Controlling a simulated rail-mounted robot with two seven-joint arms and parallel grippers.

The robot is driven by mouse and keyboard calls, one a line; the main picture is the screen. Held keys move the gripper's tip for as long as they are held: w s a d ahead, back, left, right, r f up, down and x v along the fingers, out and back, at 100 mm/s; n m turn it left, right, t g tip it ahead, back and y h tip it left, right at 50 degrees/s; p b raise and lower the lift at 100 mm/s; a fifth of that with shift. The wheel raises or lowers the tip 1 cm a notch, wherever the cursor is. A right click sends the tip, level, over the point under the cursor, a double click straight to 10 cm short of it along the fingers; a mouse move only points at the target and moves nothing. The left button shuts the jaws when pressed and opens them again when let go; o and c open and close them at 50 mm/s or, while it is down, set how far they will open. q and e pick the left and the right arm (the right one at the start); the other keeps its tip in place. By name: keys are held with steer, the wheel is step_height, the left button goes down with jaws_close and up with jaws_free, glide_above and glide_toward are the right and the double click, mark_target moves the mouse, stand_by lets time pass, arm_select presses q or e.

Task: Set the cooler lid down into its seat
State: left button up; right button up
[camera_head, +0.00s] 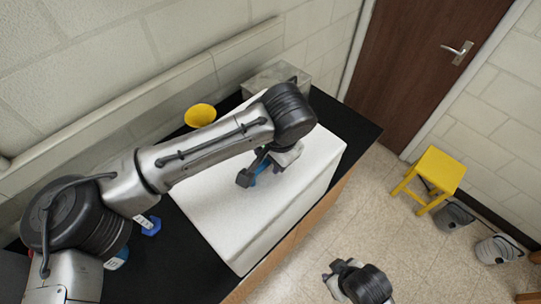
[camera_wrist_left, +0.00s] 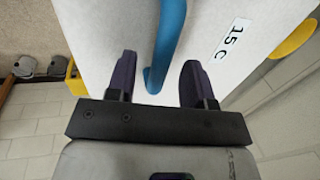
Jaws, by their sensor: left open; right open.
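The white cooler lid (camera_head: 215,205) shows as a broad flat top on the dark bench; it also shows in the left wrist view (camera_wrist_left: 105,25) with a "15 C" label. I cannot tell the lid from the cooler body or see its seat. A blue handle (camera_wrist_left: 170,40) stands on the lid. My left gripper (camera_head: 257,172) is over the lid at the handle. In the left wrist view its open fingers (camera_wrist_left: 160,70) stand on either side of the handle, with gaps beside it. My right gripper (camera_head: 333,272) is open, low over the floor, away from the lid.
A yellow bowl-like object (camera_head: 200,115) and a greyish box (camera_head: 272,80) stand behind the lid. Small blue items (camera_head: 151,226) lie on the black bench top (camera_head: 180,270) at left. A yellow stool (camera_head: 435,168) and buckets (camera_head: 497,250) stand on the floor at right.

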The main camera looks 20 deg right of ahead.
arm_select(q)
steer(key=b+v, duration=0.1)
steer(key=v, duration=1.2)
steer(key=shift+d, duration=0.1)
